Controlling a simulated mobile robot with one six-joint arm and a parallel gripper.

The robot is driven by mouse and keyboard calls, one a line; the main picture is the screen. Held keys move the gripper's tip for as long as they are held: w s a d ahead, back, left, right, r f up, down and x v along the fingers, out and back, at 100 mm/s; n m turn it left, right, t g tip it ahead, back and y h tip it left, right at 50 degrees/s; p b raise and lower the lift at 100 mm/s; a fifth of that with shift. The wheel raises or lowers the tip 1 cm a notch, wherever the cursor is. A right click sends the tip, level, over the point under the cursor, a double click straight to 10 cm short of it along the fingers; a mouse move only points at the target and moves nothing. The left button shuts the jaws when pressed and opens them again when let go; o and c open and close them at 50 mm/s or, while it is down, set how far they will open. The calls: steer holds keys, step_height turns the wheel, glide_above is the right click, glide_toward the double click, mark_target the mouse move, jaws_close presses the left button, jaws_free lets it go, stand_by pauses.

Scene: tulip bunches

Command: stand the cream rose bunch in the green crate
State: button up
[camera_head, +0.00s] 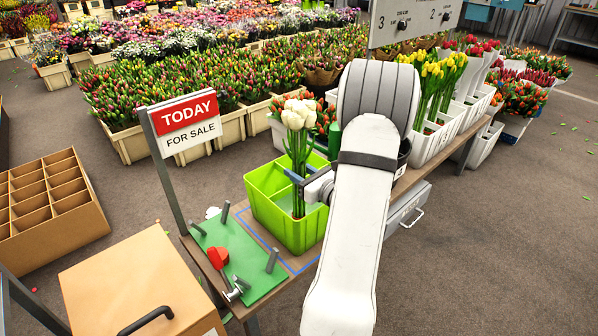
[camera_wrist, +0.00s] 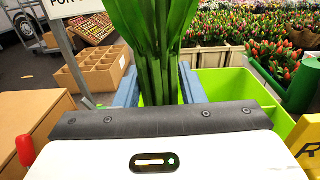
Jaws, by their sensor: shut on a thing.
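The cream rose bunch (camera_head: 299,116) is upright, with pale heads above long green stems. My gripper (camera_head: 296,179) is shut on the stems, which also show between the blue fingers in the wrist view (camera_wrist: 156,82). Whether the stem ends touch the crate floor is not clear. The crate wall also shows in the wrist view (camera_wrist: 240,86).
A green board (camera_head: 236,262) with grey pegs and a red knob lies left of the crate. A TODAY FOR SALE sign (camera_head: 185,122) stands behind it. White bins of tulips (camera_head: 436,142) line the right. A cardboard box (camera_head: 140,285) is at front left.

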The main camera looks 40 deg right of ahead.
steer(key=shift+f+b, duration=0.45)
steer(key=shift+f, duration=0.1)
steer(key=o, duration=1.9)
steer(key=shift+s, duration=0.1)
steer(key=s, duration=0.2)
steer(key=s+p, duration=0.1)
steer(key=s, duration=0.4)
steer(key=shift+s+d, duration=0.3)
steer(key=shift+d, duration=0.05)
steer(key=shift+s, duration=0.1)
